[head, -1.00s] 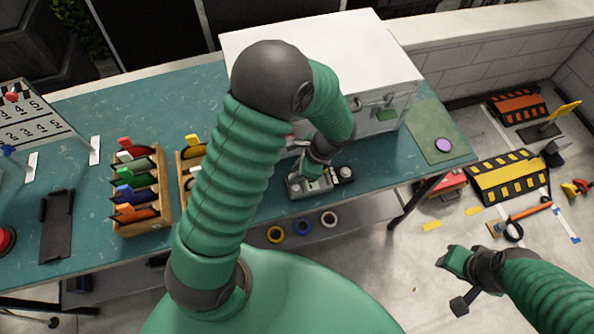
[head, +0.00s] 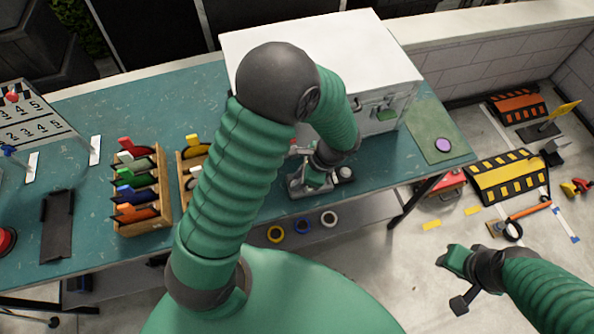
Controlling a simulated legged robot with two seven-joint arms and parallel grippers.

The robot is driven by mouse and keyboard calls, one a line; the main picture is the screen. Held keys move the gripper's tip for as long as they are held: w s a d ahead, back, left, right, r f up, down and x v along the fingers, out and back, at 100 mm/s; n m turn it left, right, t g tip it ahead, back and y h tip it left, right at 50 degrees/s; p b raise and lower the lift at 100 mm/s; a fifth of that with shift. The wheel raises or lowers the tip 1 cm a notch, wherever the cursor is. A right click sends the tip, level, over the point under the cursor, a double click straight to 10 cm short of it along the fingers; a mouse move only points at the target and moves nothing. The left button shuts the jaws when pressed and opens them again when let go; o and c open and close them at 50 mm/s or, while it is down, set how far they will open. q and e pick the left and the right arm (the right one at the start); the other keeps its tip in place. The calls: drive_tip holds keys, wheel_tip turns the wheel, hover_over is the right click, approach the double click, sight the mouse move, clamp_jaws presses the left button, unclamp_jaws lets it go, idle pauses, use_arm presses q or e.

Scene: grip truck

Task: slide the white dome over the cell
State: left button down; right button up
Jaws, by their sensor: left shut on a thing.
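A small white dome (head: 345,172) sits at the right end of a low grey fixture (head: 296,190) near the table's front edge. My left gripper (head: 313,180) is down at the fixture, just left of the dome, pointing downwards. It is shut on a small part of the fixture, but its fingers and wrist hide which part. I cannot make out the cell; it may be behind my gripper. My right gripper (head: 455,262) hangs over the floor at the lower right, away from the table. Its jaw opening cannot be made out.
A large white box (head: 320,50) stands behind the fixture. Wooden racks with coloured pieces (head: 140,190) stand left of my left arm. A green mat with a purple disc (head: 443,144) lies at the right end. Coloured rings (head: 303,226) lie below the table edge.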

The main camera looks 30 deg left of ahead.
use_arm(q)
drive_tip(key=shift+s+d, duration=0.35)
drive_tip(key=shift+d, duration=0.1)
drive_tip(key=c, duration=1.3)
unclamp_jaws()
drive_tip(key=v, duration=1.6)
drive_tip(key=shift+w+d+r, duration=0.2)
drive_tip(key=shift+d+r, duration=0.05)
drive_tip(key=shift+r, duration=0.05)
drive_tip(key=s+a+f+n+t+h, duration=0.1)
drive_tip(key=s+n, duration=0.1)
drive_tip(key=n, duration=0.2)
drive_tip(key=s+a+f+n+t+h, duration=0.1)
drive_tip(key=f+n+t, duration=0.1)
drive_tip(key=n, duration=0.2)
drive_tip(key=s+a+f+n+t+h, duration=0.1)
drive_tip(key=s+f+n+h, duration=0.1)
drive_tip(key=n, duration=0.3)
drive_tip(key=shift+s+a+f, duration=0.25)
drive_tip(key=shift+s+a, duration=0.15)
